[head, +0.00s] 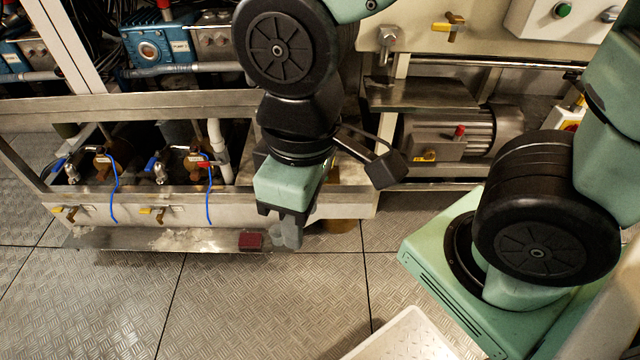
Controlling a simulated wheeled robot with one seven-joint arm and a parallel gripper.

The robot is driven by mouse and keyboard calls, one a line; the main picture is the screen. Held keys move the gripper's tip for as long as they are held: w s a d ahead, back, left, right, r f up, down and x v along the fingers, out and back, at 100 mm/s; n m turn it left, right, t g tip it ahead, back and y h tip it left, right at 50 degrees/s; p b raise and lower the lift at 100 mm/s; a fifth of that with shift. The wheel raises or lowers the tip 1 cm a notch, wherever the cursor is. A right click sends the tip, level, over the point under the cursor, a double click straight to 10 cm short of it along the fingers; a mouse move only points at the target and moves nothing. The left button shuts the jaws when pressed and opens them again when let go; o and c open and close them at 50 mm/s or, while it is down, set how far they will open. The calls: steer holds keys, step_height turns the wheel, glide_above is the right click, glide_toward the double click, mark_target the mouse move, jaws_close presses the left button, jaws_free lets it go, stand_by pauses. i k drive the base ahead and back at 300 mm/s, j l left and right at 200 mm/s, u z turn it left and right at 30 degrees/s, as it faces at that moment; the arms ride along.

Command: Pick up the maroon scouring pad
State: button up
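The maroon scouring pad (250,241) is a small dark red block. It lies at the right part of a low metal ledge (130,239), in front of the machine frame. My gripper (289,240) points downward just to the right of the pad in the picture. The pad is apart from the fingers as far as the view shows, and nothing is seen held.
The machine frame (170,205) with valves and blue hoses stands behind the pad. A motor (450,133) sits at the right rear. A pale tray (405,340) is at the bottom edge. The metal floor (250,300) in front is clear.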

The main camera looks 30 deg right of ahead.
mark_target(246, 240)
steer(key=i+j+z, duration=0.15)
steer(key=j, duration=0.15)
steer(key=i+j+z, duration=0.1)
steer(key=j, duration=0.2)
steer(key=i+j+z, duration=0.15)
steer(key=j, duration=0.2)
steer(key=i+j+z, duration=0.15)
steer(key=j, duration=0.2)
